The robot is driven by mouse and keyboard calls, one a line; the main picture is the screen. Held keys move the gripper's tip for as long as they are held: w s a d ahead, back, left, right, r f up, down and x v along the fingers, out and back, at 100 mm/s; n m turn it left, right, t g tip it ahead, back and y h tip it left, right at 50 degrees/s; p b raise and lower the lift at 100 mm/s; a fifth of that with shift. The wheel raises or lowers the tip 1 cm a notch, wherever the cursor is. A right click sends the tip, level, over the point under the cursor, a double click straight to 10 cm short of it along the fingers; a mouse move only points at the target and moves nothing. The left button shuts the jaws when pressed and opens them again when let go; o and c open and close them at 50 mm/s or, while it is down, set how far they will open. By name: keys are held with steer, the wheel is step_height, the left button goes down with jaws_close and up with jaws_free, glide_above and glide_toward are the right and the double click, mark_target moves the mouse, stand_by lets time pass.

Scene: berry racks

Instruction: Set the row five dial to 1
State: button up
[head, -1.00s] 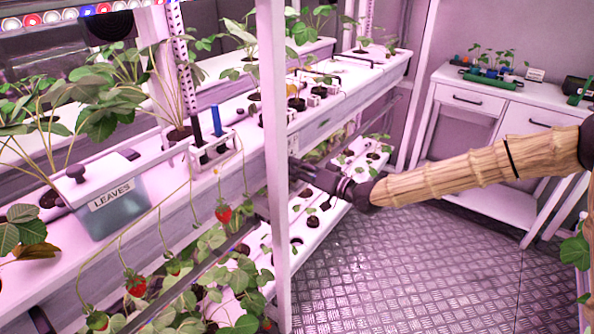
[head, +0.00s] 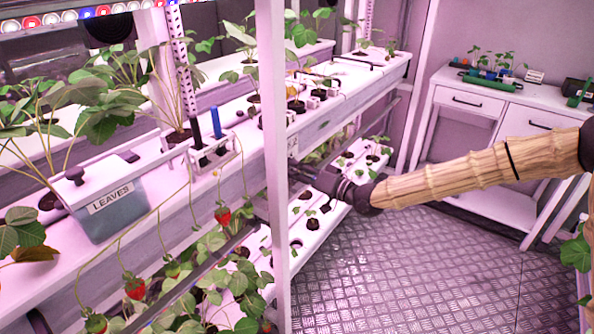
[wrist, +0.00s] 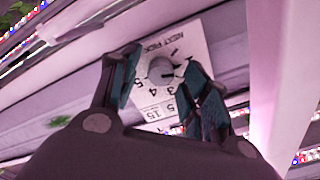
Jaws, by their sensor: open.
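The dial (wrist: 160,69) is a round grey knob on a white printed plate (wrist: 183,42), which reads "NEXT PICK" and carries numbers; 3, 4 and 5 are legible. The plate is fixed to the rack's rail and appears tilted in the wrist view. My gripper (wrist: 160,78) is open, with one dark teal finger on each side of the knob. I cannot tell whether the fingers touch it, nor which number the knob points to. In the head view my gripper (head: 302,174) is at the rack front, largely hidden behind the white post.
The white upright post (head: 275,150) stands close to my gripper; it also shows in the wrist view (wrist: 283,80). Strawberry plants hang from the rack's front. A "LEAVES" bin (head: 110,205) sits on the upper shelf. The metal floor (head: 400,270) is clear.

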steer(key=v, duration=1.2)
steer(key=s+a+f+m+g+h+p, duration=0.2)
steer(key=s+f+g+h, duration=0.1)
steer(key=s+f, duration=0.8)
steer(key=s+a+f+m+g+h+p, duration=0.1)
steer(key=s+a+f+g+h, duration=0.15)
steer(key=s+f, duration=0.9)
steer(key=s+d+f+g+h+p, duration=0.1)
steer(key=s+d+f+h, duration=0.3)
steer(key=s+d, duration=0.4)
steer(key=s+d+f+g+h+p, duration=0.2)
steer(key=s+d+f+g+h, duration=0.2)
steer(key=s+d, duration=0.5)
steer(key=s+f+h, duration=0.1)
steer(key=s+f, duration=0.1)
steer(key=s, duration=0.3)
steer(key=shift+f, duration=0.15)
